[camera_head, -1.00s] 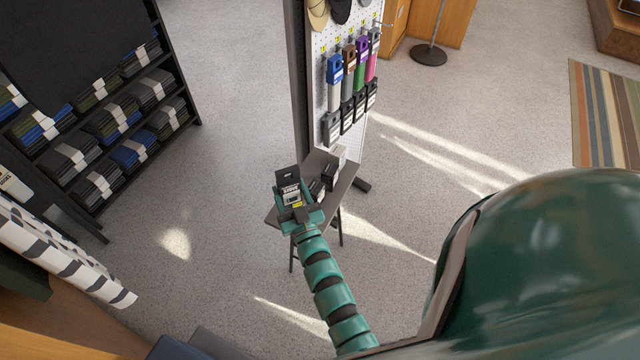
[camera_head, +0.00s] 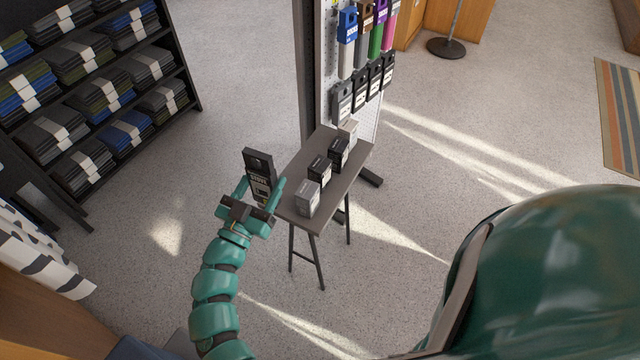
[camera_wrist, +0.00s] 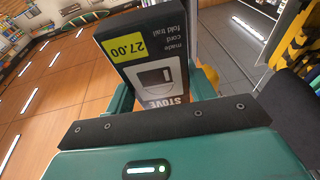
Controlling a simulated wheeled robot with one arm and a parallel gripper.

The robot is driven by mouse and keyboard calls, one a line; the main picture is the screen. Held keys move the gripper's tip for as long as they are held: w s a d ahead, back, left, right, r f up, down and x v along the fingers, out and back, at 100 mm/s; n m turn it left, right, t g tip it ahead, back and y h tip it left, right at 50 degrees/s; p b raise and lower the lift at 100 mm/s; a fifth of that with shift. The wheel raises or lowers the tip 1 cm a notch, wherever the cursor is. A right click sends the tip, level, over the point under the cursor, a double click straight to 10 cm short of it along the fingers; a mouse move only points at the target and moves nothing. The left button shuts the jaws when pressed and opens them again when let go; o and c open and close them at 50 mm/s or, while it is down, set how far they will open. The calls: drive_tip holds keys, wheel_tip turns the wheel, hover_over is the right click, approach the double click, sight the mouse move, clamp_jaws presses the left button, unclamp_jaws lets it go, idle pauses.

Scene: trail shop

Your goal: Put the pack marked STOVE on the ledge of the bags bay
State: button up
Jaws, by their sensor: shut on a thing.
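The pack marked STOVE (camera_head: 260,176) is a dark box with a hang tab at its top. It also shows in the wrist view (camera_wrist: 155,72), with the word STOVE, a pot picture and a yellow 27.00 price label. My gripper (camera_head: 257,197) is shut on it, with a green finger on each side. It holds the pack in the air just left of a small grey table (camera_head: 297,222). The pack appears upright and slightly tilted in the head view. I cannot make out a ledge marked as the bags bay.
Several small boxes (camera_head: 307,198) stand in a row on the small table. Behind it is a white pegboard (camera_head: 372,112) with hanging packs (camera_head: 347,48). A dark shelf (camera_head: 185,75) of folded clothes stands at the left. Open floor (camera_head: 240,75) lies between shelf and table.

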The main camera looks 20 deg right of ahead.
drive_tip(key=shift+s+a+f+m+g+h+b, duration=0.25)
drive_tip(key=shift+s+f+m+g+h+b, duration=0.25)
drive_tip(key=shift+f+g+h+b, duration=0.15)
drive_tip(key=shift+w+d+f+b, duration=0.7)
drive_tip(key=shift+w+d+f, duration=0.35)
drive_tip(key=shift+w+f, duration=1.05)
drive_tip(key=shift+w+d+f+b, duration=0.75)
drive_tip(key=shift+w+d+f, duration=0.3)
drive_tip(key=shift+w+f, duration=1.05)
drive_tip(key=shift+w+d+f+b, duration=0.7)
drive_tip(key=shift+w+d+f, duration=0.35)
drive_tip(key=shift+w+f, duration=1.05)
drive_tip(key=shift+s+f, duration=0.15)
drive_tip(key=shift+f, duration=0.05)
drive_tip(key=o, duration=0.9)
drive_tip(key=shift+o, duration=0.2)
